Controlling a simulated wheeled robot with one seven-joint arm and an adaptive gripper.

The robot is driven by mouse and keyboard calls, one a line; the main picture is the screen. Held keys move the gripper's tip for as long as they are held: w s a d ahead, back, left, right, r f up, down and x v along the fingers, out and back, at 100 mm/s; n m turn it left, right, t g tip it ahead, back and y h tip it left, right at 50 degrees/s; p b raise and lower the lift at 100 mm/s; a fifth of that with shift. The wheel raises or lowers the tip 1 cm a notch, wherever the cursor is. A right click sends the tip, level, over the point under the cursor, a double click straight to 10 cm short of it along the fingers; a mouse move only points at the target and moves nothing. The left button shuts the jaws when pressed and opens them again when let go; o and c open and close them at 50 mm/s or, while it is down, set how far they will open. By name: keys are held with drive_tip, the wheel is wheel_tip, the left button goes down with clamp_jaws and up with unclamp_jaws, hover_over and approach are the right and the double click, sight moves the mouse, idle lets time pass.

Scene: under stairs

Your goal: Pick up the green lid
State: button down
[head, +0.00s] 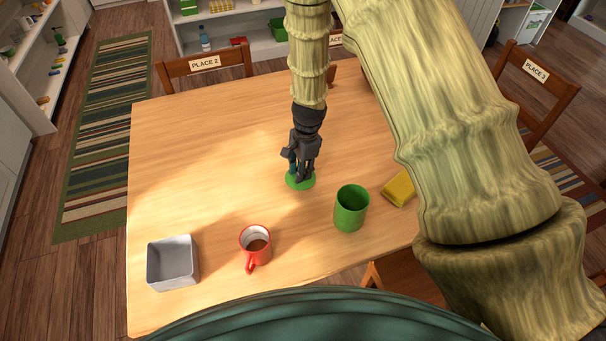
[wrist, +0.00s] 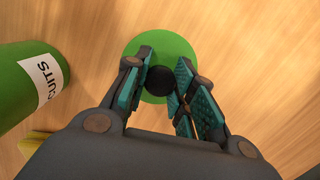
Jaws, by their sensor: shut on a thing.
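The green lid (head: 301,181) is a flat round disc on the wooden table, left of and a little behind the green canister. In the wrist view the lid (wrist: 175,55) lies under my fingers and has a dark round knob (wrist: 160,81) at its middle. My gripper (head: 300,172) points down over it, and its fingers are shut on the knob, as the wrist view (wrist: 160,84) shows. I cannot tell whether the lid touches the table. The open green canister (head: 351,211) stands apart; its label, partly reading "CUITS", shows in the wrist view (wrist: 45,80).
A red mug (head: 255,245) with brown contents and a grey square box (head: 172,263) stand at the front left. Chairs (head: 205,67) surround the table (head: 200,140). The table's left half is mostly clear.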

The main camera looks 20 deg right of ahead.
drive_tip(key=s+a+b, duration=0.1)
drive_tip(key=s+a, duration=0.2)
drive_tip(key=a, duration=0.1)
drive_tip(key=s+a+b, duration=0.1)
drive_tip(key=s+a, duration=0.2)
drive_tip(key=s+a+r+b, duration=0.1)
drive_tip(key=s+a, duration=0.2)
drive_tip(key=a, duration=0.1)
drive_tip(key=shift+a+r, duration=0.1)
drive_tip(key=shift+a, duration=0.25)
